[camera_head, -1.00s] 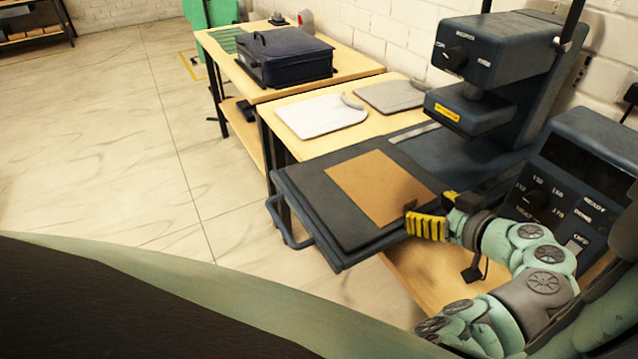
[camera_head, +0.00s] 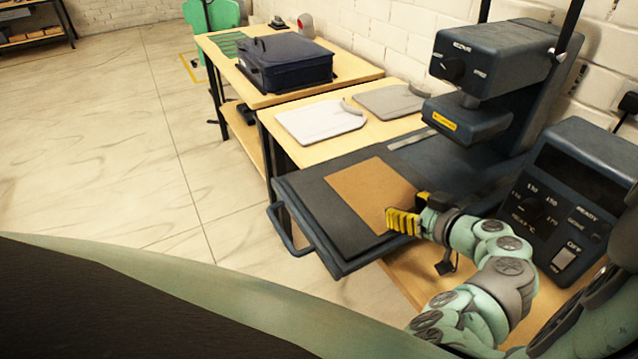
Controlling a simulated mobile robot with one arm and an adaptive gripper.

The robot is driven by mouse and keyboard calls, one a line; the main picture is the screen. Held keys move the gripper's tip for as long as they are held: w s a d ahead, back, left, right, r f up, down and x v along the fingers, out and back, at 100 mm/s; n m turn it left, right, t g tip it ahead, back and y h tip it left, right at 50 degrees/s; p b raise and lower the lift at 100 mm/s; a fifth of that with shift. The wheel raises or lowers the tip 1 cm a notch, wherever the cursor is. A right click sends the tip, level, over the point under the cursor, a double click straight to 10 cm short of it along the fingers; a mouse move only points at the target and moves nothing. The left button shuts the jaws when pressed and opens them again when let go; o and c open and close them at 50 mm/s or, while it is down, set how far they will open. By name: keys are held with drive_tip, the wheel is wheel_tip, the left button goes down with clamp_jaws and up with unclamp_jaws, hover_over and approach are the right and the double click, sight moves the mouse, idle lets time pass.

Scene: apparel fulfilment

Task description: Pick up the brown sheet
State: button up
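The brown sheet (camera_head: 366,191) lies flat on the dark lower platen (camera_head: 308,204) of the heat press. My gripper (camera_head: 402,221), with yellow ribbed fingers, is at the sheet's front right edge, low over the platen. One finger overlaps the sheet's corner in the picture. Whether the fingers touch the sheet or close on it cannot be told from this angle. The sheet looks flat and not lifted.
The press head (camera_head: 468,118) stands at the back right of the platen. A control box (camera_head: 566,200) is at the right. A white board (camera_head: 318,120) and a grey board (camera_head: 388,100) lie on the wooden table behind. A dark case (camera_head: 285,62) sits on the farther table.

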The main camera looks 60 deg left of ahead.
drive_tip(key=c, duration=0.8)
drive_tip(key=shift+r, duration=0.1)
drive_tip(key=shift+r, duration=0.8)
drive_tip(key=shift+s+a+r+b, duration=0.3)
drive_tip(key=shift+s+r+b, duration=0.35)
drive_tip(key=shift+r, duration=0.25)
drive_tip(key=s+a, duration=0.1)
drive_tip(key=s, duration=0.3)
drive_tip(key=s+a+r, duration=0.1)
drive_tip(key=s, duration=0.7)
drive_tip(key=shift+s+a+r+p, duration=0.15)
drive_tip(key=shift+s+a+p, duration=0.2)
drive_tip(key=shift+a+p, duration=0.05)
drive_tip(key=shift+s+a, duration=0.2)
drive_tip(key=shift+s, duration=0.55)
